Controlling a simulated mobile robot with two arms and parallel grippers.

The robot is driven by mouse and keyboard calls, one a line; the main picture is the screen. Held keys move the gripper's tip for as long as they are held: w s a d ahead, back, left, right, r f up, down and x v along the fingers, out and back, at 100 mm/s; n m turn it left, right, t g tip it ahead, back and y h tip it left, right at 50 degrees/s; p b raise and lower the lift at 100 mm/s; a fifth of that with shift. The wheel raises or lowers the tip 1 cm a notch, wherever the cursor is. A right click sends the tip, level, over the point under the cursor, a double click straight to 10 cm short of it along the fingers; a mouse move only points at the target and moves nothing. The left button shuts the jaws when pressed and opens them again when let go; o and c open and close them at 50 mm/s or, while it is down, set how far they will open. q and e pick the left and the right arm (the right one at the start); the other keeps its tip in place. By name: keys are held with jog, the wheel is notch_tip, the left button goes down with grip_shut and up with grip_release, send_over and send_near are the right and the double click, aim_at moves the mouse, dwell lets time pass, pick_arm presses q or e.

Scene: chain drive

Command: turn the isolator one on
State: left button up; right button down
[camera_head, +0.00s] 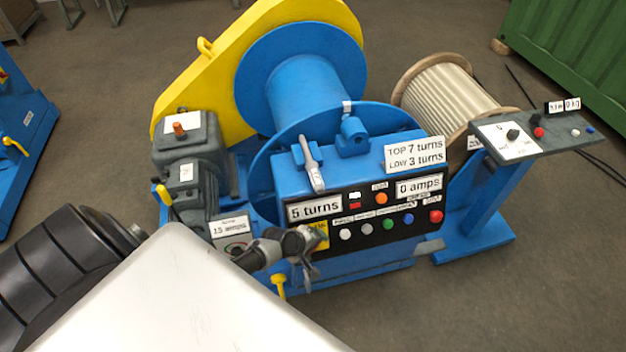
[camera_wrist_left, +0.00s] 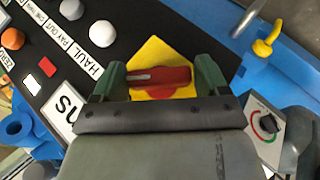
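A red rotary isolator handle (camera_wrist_left: 165,78) sits on a yellow plate (camera_wrist_left: 150,55) on the black control panel. In the left wrist view the handle's length lies across the gap between my fingers. My left gripper (camera_wrist_left: 160,78) is open, with one finger near each end of the handle. I cannot tell whether the fingers touch it. In the head view my left gripper (camera_head: 308,240) is at the panel's lower left corner. It hides most of the yellow plate (camera_head: 321,229) and the handle. My right gripper is not in view.
Several buttons, such as a white one (camera_head: 345,234), run right along the panel. A switch box labelled 15 amps (camera_head: 232,228) is close to the left gripper. A yellow hook (camera_wrist_left: 266,42) is nearby. A side console (camera_head: 540,135) stands at the right.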

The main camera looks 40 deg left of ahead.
pick_arm(q)
jog(key=o, duration=0.3)
jog(key=shift+r, duration=0.1)
jog(key=p+v, duration=0.2)
jog(key=v, duration=0.8)
jog(key=shift+s+r, duration=0.15)
jog(key=shift+s, duration=0.1)
